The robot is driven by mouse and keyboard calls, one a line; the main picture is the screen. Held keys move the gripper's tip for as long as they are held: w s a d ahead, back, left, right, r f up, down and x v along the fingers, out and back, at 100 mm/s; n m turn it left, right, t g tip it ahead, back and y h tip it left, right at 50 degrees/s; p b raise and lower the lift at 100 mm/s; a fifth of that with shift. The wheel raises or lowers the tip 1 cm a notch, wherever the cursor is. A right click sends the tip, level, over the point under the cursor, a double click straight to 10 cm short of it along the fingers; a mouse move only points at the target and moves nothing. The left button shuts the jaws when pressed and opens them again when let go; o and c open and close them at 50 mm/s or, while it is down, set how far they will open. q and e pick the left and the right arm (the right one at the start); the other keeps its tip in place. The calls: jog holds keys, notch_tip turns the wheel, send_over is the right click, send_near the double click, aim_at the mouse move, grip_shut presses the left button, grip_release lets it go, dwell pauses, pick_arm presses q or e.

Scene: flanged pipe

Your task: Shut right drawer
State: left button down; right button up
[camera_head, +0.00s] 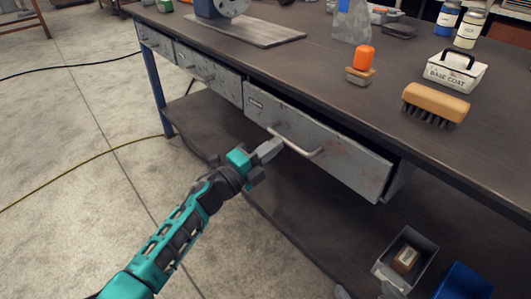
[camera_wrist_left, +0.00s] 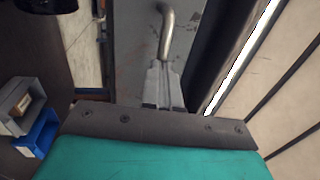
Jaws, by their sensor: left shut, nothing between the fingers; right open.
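The right drawer (camera_head: 345,165) is a worn grey metal drawer under the workbench, pulled partly out; a dark gap shows between its top edge and the bench top. Its bar handle (camera_head: 300,148) runs along the front and also shows in the left wrist view (camera_wrist_left: 167,35). My left gripper (camera_head: 275,148) is shut and empty, its tips close to the drawer front by the handle's left part. In the left wrist view its fingers (camera_wrist_left: 163,85) end at the handle; I cannot tell whether they touch. My right gripper (camera_head: 365,293) barely shows at the bottom edge, open.
Two other drawers, a middle one (camera_head: 207,72) and a left one (camera_head: 155,41), look closed. The workbench top (camera_head: 300,65) holds a brush (camera_head: 437,101), a base coat tin (camera_head: 455,73) and several tools. A grey bin (camera_head: 385,270) and a blue bin (camera_head: 463,283) sit below.

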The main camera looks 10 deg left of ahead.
pick_arm(q)
jog(key=shift+x, duration=0.95)
pick_arm(e)
jog(key=shift+w+r, duration=0.15)
jog(key=shift+w, duration=0.25)
jog(key=shift+d, duration=0.1)
